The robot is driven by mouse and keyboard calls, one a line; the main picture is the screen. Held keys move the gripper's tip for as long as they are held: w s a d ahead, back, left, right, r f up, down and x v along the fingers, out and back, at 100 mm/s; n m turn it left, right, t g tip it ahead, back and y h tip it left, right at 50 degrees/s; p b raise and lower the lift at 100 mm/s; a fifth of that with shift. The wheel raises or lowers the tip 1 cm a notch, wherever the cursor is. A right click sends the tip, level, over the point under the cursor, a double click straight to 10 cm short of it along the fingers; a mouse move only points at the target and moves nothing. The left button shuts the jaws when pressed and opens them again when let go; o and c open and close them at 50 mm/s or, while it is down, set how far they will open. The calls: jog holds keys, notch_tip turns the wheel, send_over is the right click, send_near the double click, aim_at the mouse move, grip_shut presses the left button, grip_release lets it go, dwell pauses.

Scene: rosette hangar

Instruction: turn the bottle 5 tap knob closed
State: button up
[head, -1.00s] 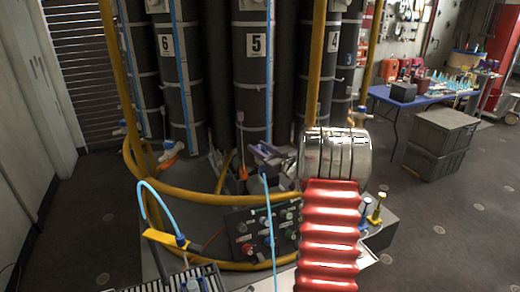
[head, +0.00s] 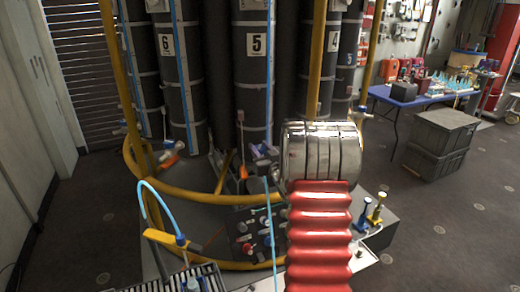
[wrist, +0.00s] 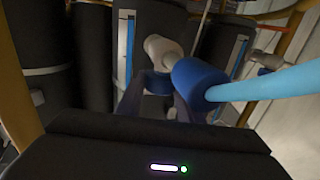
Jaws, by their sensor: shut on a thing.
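Bottle 5 (head: 257,75) is a tall dark cylinder with a white "5" label, upright in the rack. My gripper (head: 264,152) is at the front of its lower end, left of my chrome wrist. In the wrist view, my gripper (wrist: 158,98) is shut on the dark blue tap knob (wrist: 158,84), with a finger on each side of it. The pale tap body (wrist: 161,50) is just behind the knob. A larger blue fitting (wrist: 197,82) with a light blue hose (wrist: 265,85) sits right of the fingers. The knob is too small to make out in the head view.
Bottle 6 (head: 180,80) and bottle 4 (head: 333,65) flank bottle 5. A yellow rail (head: 200,198) curves round the rack. A control panel (head: 254,232) with several knobs lies below, partly behind my arm. Open floor lies right, before grey crates (head: 440,138).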

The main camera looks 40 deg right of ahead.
jog(key=shift+a+m+g+h, duration=0.1)
jog(key=shift+m+g+h, duration=0.75)
jog(key=shift+h, duration=0.45)
jog(key=shift+a+m+g+h, duration=0.1)
jog(key=shift+m+g+h, duration=0.45)
jog(key=shift+m+h, duration=0.65)
jog(key=shift+w+m+g+h, duration=0.1)
jog(key=shift+m+g+h, duration=1.75)
jog(key=shift+g+h, duration=0.4)
jog(key=shift+m+g+h, duration=0.65)
jog(key=shift+m+g, duration=0.45)
jog(key=shift+g, duration=0.55)
jog(key=shift+m+g+h, duration=0.6)
jog(key=shift+m+g, duration=0.5)
jog(key=shift+g, duration=0.5)
jog(key=shift+d+m+g, duration=0.1)
jog(key=shift+m+g, duration=0.7)
jog(key=shift+g, duration=0.7)
jog(key=o, duration=1.1)
jog(key=shift+c, duration=0.2)
jog(key=a, duration=1.3)
jog(key=shift+s+a, duration=0.2)
jog(key=shift+a, duration=0.2)
